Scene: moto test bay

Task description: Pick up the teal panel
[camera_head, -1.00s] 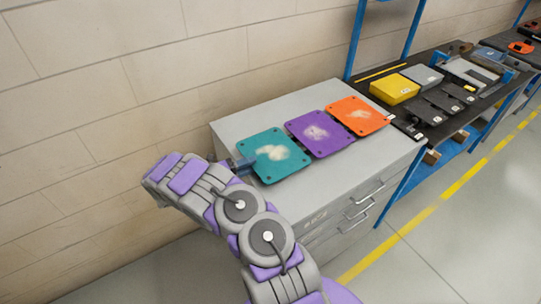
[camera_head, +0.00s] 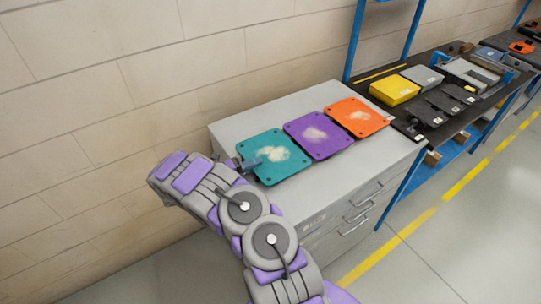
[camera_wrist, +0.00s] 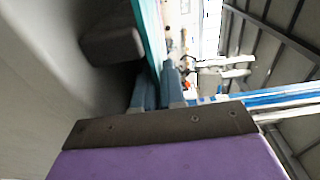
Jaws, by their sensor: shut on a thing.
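The teal panel (camera_head: 291,165) is a flat square plate with a pale smudge and dark corner holes. It lies roughly level at the left end of the grey cabinet top (camera_head: 240,125). My gripper (camera_head: 250,164) is shut on its left edge in the head view. In the wrist view the panel (camera_wrist: 151,30) shows edge-on, with the blue-grey fingers of my gripper (camera_wrist: 160,85) on either side of it. A dark block (camera_wrist: 112,42) is between the panel and the cabinet side. I cannot tell whether the panel is lifted clear.
A purple panel (camera_head: 318,136) lies right beside the teal one, and an orange panel (camera_head: 357,117) beyond it. A dark bench (camera_head: 440,125) with a yellow box (camera_head: 394,90) and several grey parts stands to the right. The wall is behind; the cabinet's back strip is clear.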

